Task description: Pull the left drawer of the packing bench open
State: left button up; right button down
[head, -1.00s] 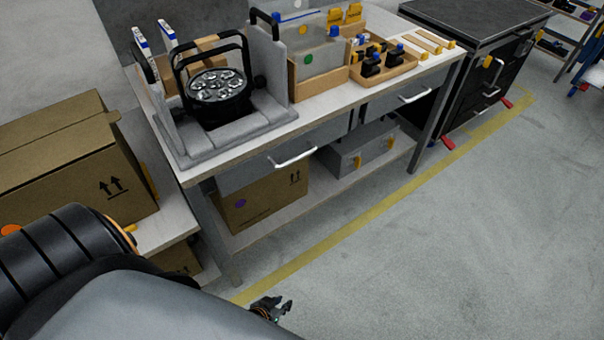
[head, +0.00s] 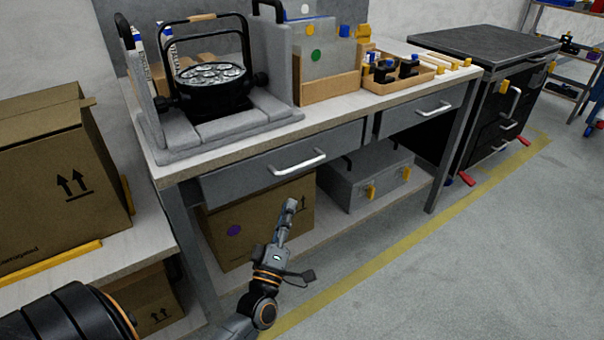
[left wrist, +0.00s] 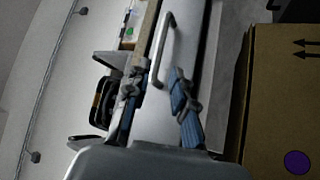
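The packing bench (head: 345,100) stands in the middle of the head view. Its left drawer (head: 240,180) has a grey front, looks closed, and carries a silver bar handle (head: 298,163). My left gripper (head: 290,206) is just below and in front of this handle, apart from it, pointing up toward the drawer. In the left wrist view the gripper (left wrist: 156,88) is open and empty, its two fingers spread. The handle (left wrist: 163,48) lies ahead, beyond the gap between the fingertips. My right gripper is not in view.
A cardboard box (head: 265,220) and a grey case (head: 365,177) sit on the bench's lower shelf. The right drawer (head: 415,112) looks closed. A large carton (head: 60,170) stands at the left. A black cabinet (head: 500,100) is at the right. The floor in front is free.

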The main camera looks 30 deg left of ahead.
aim_at(302, 166)
pick_arm(q)
jog(key=x, duration=1.2)
jog(key=shift+w+a+r+b, duration=0.15)
jog(key=shift+w+b, duration=0.2)
jog(key=shift+c, duration=0.2)
grip_shut()
